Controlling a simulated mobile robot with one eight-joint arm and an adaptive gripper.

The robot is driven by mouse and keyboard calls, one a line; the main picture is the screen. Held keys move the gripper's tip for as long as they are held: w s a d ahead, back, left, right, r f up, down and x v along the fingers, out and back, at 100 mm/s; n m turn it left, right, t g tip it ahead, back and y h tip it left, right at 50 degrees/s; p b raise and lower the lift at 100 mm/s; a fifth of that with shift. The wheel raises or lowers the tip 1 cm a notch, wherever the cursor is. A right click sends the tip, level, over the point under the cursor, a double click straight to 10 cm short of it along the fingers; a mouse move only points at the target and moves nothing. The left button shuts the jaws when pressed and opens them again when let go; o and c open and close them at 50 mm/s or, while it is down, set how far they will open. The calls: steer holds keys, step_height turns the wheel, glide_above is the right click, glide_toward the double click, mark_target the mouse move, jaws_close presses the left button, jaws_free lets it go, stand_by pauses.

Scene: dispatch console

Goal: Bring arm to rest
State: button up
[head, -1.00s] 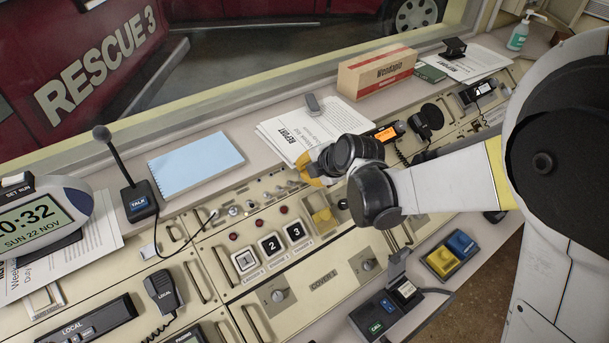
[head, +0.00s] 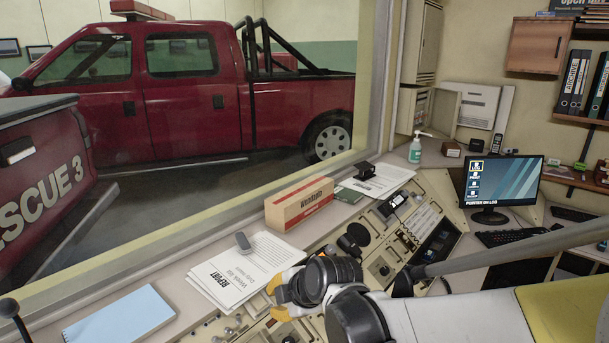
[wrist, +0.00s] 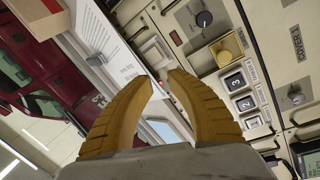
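My gripper (wrist: 158,85) shows in the wrist view as two yellow ridged fingers. The fingertips are apart with a gap between them, and nothing is held. In the head view, my arm reaches in from the lower right, and its wrist hangs over the console (head: 402,268) near the report papers (head: 243,268). In the wrist view, a yellow square button (wrist: 226,50) and numbered buttons (wrist: 240,92) lie to the right of the fingers.
A cardboard box (head: 299,204) stands behind my wrist on the ledge. A blue notepad (head: 120,318) lies at lower left. A monitor (head: 503,184) and keyboard (head: 510,236) stand at right, near a sanitizer bottle (head: 416,150). A window separates the red truck (head: 200,90).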

steer(key=s+d+r+m+h+b, duration=0.1)
steer(key=s+d+m+h, duration=0.1)
steer(key=s+d+m, duration=0.7)
steer(key=s+d+r+m+h+b, duration=0.1)
steer(key=s+d+r+m+h, duration=0.1)
steer(key=s+d+m, duration=0.7)
steer(key=d+m+h, duration=0.1)
steer(key=d+m, duration=0.3)
steer(key=d, duration=0.4)
steer(key=shift+s+d+t+h, duration=0.3)
steer(key=shift+s, duration=0.1)
steer(key=shift+r, duration=0.1)
